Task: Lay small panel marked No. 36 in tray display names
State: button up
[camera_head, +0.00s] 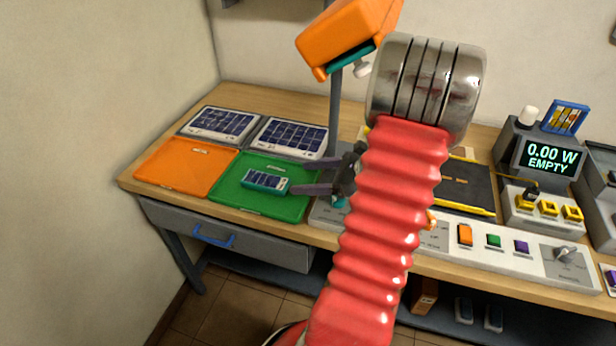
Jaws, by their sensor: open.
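A small panel (266,180) with dark blue cells and a teal frame lies on the green tray (287,208); any number on it is too small to read. An orange tray (172,172) lies empty to the left. The display (552,153) at the right reads "0.00 W EMPTY" and shows no tray name. My gripper (297,178) is open, with its two dark fingers pointing left just right of the small panel. I cannot tell whether a finger touches it. My red arm hides the middle of the bench.
Two white-framed panels (221,122) (290,138) lie behind the trays. An orange lamp head (345,38) hangs above on a grey post. A switch strip (508,248) runs along the front edge, with a dark yellow-edged pad (467,186) behind it. A drawer (222,235) is below the trays.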

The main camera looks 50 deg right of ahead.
jog(key=w+a+r+n+g+y, duration=0.1)
jog(key=a+r+n+g, duration=0.25)
jog(key=a+n, duration=0.6)
jog(key=w+a+r+n+g+y, duration=0.1)
jog(key=w+a+r+n+g, duration=0.25)
jog(key=a, duration=1.05)
jog(key=s+a+r+n+h, duration=0.3)
jog(key=s+a+n, duration=0.2)
jog(key=n, duration=0.4)
jog(key=s+a+r+n+h, duration=0.3)
jog(key=s+a+r+n, duration=0.1)
jog(key=a+n, duration=0.4)
jog(key=shift+s+r+n+h, duration=0.2)
jog(key=shift+s+n+h, duration=0.15)
jog(key=shift+n, duration=0.65)
jog(key=shift+a, duration=0.1)
